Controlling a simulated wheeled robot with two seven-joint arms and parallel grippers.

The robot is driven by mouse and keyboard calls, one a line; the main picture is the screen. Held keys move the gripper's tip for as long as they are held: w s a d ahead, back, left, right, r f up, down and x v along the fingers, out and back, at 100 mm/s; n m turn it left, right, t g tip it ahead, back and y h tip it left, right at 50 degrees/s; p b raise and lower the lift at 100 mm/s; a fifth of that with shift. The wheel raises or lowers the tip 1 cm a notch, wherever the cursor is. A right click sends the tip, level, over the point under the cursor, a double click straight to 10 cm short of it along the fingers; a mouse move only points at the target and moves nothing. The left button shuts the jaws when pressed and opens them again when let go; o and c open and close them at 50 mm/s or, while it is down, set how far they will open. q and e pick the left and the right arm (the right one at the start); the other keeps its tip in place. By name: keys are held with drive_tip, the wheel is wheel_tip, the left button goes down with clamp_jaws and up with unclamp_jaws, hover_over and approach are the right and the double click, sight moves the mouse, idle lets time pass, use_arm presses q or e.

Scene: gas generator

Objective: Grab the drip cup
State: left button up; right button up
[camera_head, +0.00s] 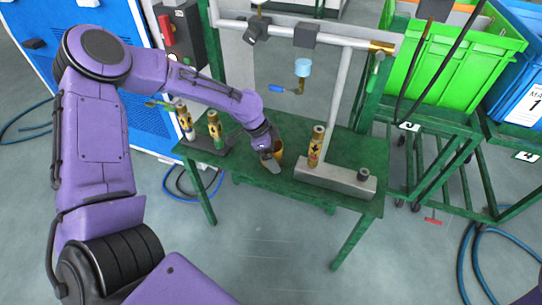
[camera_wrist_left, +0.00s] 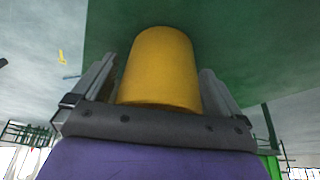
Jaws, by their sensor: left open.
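The drip cup is a yellow cup (camera_head: 279,152) on the green table (camera_head: 270,180), partly hidden behind my left gripper in the head view. In the left wrist view the yellow cup (camera_wrist_left: 160,68) fills the middle of the picture, between the two fingers. My left gripper (camera_head: 270,161) is open around the cup, with one finger on each side. The fingers also show in the left wrist view (camera_wrist_left: 158,85). I cannot tell whether they touch it. My right gripper is not in view.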

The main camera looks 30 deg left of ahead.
use_arm(q)
drive_tip(key=shift+r, duration=0.1)
drive_tip(key=c, duration=1)
drive_tip(key=shift+r, duration=0.1)
drive_tip(key=shift+c, duration=0.2)
